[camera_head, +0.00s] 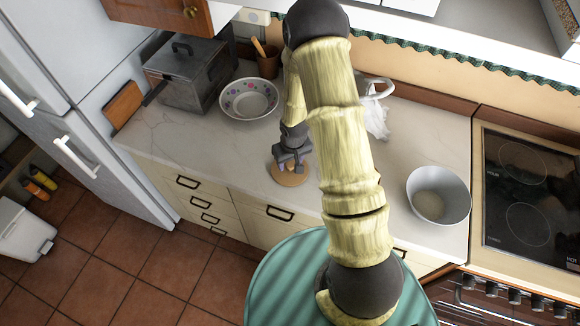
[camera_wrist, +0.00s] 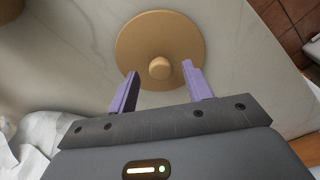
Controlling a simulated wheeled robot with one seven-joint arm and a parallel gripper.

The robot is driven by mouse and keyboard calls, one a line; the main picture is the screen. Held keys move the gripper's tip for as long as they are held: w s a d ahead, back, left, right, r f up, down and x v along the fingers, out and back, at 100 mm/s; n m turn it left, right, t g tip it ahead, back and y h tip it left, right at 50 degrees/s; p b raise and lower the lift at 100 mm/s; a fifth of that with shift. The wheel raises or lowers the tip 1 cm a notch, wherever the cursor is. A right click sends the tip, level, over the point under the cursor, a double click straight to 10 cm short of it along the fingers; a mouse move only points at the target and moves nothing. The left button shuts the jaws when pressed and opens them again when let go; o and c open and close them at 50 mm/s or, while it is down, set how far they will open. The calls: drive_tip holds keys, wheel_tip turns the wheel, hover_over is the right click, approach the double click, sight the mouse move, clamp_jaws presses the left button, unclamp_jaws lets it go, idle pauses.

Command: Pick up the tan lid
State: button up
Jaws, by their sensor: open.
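The tan lid (camera_wrist: 160,36) is a round disc with a small knob in its middle, lying knob up on the pale counter. In the head view the lid (camera_head: 290,178) is near the counter's front edge, partly hidden by my gripper. My gripper (camera_head: 289,166) is just above it. In the wrist view my gripper (camera_wrist: 160,85) is open, its two purple fingers spread on either side at the lid's near edge. Nothing is held.
A patterned bowl (camera_head: 249,99), a metal pot (camera_head: 186,78) and a brown utensil cup (camera_head: 267,63) stand to the left and back. A white plastic bag (camera_head: 376,115) lies right of my arm. A white bowl (camera_head: 438,194) and a stove (camera_head: 525,200) are farther right.

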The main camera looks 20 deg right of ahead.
drive_tip(key=shift+w+f, duration=0.1)
drive_tip(key=shift+f, duration=0.85)
drive_tip(key=c, duration=1)
